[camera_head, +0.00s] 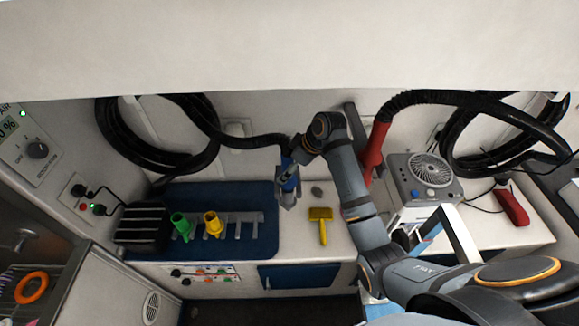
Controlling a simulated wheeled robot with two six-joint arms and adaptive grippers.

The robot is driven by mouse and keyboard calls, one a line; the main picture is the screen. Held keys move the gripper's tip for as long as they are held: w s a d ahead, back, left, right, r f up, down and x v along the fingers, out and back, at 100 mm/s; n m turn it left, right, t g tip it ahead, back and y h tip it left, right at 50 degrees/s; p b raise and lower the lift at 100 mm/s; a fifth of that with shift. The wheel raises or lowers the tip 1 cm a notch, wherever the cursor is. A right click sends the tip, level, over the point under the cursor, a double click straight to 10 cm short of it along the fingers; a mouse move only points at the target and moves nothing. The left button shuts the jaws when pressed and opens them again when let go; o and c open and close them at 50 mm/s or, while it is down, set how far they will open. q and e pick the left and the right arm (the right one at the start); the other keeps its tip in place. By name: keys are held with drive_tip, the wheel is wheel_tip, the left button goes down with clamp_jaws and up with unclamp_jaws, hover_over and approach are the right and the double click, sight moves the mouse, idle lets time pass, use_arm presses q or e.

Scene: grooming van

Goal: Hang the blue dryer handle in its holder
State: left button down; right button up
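The blue dryer handle (289,170) is at the end of a black hose (250,142) that comes from the left wall. It is upright, above the counter's middle, near the blue mat's right edge. My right gripper (287,196), on the arm from the lower right, is at the handle and appears shut on it. The wrist partly hides the handle. A pale plate (236,128) is on the back wall behind the hose; I cannot tell whether it is the holder. My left gripper is not in view.
A red dryer handle (373,152) and a fan unit (424,180) stand farther right.

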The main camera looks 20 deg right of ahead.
sight(291, 161)
drive_tip(key=shift+v, duration=1.65)
drive_tip(key=shift+s+a+r, duration=0.1)
drive_tip(key=shift+s+r, duration=0.25)
drive_tip(key=shift+r, duration=0.55)
drive_tip(key=shift+s+a+r, duration=0.1)
drive_tip(key=shift+s+r, duration=0.2)
drive_tip(key=shift+r, duration=0.6)
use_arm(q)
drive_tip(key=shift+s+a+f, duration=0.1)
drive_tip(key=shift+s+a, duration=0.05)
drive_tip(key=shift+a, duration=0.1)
use_arm(e)
drive_tip(key=shift+v, duration=1.8)
drive_tip(key=shift+s+d+f, duration=0.15)
drive_tip(key=shift+d+f, duration=0.05)
